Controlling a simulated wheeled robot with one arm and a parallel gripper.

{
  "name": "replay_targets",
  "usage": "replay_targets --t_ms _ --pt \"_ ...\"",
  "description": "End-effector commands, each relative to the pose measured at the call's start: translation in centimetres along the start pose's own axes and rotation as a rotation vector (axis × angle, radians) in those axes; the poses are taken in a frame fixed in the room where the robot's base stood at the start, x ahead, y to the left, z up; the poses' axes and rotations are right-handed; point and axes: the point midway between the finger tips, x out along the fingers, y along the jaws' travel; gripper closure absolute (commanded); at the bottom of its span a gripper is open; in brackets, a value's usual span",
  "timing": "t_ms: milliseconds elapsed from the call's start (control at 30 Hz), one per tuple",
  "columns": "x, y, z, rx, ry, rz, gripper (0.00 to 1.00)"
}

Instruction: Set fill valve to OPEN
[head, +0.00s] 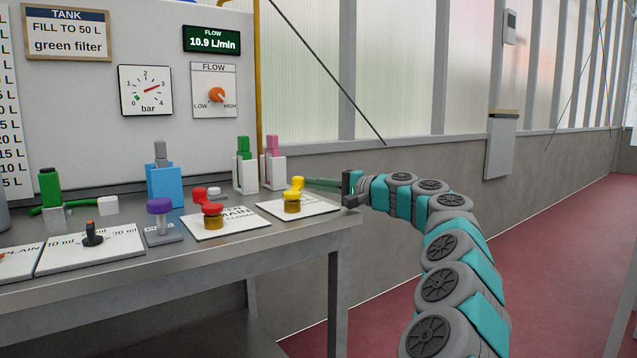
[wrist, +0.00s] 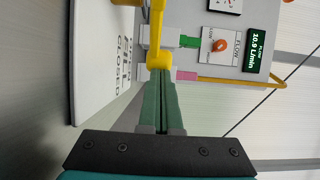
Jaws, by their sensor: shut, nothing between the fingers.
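The fill valve has a yellow handle (head: 297,184) on a brass body (head: 291,203), mounted on a white plate (head: 322,206) at the table's right end. In the wrist view the yellow handle (wrist: 157,45) is straight ahead of my fingertips, and the plate's lettering (wrist: 124,50) includes CLOSED. My gripper (head: 308,182) reaches in from the right with its green fingers shut and empty. In the wrist view the fingertips (wrist: 161,78) are close against or just short of the yellow handle; I cannot tell whether they touch.
A red-handled valve (head: 212,214) on the MAIN plate stands to the left. Green (head: 246,164) and pink (head: 274,160) topped items stand behind. The flow display (head: 212,39) reads 10.9 L/min. Free room lies right of the table (head: 340,240).

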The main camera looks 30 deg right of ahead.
Motion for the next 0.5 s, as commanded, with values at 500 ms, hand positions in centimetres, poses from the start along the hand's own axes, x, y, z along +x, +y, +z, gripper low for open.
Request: replay_targets --t_ms 500 --pt "4.0 -0.1 1.0 0.0 0.002 0.0 1.0"
